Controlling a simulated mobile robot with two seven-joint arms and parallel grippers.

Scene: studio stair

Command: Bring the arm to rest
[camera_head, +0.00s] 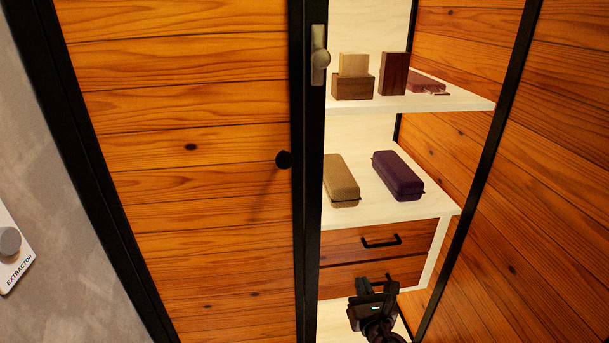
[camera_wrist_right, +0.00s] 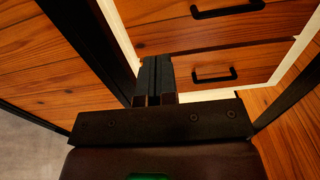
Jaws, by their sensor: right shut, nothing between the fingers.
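My right gripper (camera_head: 376,286) is at the bottom of the head view, in front of the lower drawer of the open cabinet. Its fingers are shut with nothing between them. In the right wrist view the closed fingers (camera_wrist_right: 154,82) point toward the drawers and stand apart from the lower drawer's black handle (camera_wrist_right: 214,76). Part of my right arm shows below the gripper in the head view. My left gripper is not in view.
Two wooden drawers (camera_head: 345,247) have black handles. Above them a shelf (camera_head: 375,217) holds a tan case (camera_head: 341,181) and a purple case (camera_head: 398,176). The top shelf (camera_head: 450,100) holds wooden blocks (camera_head: 393,74). A wood-panelled door (camera_head: 190,200) with a black frame is at left.

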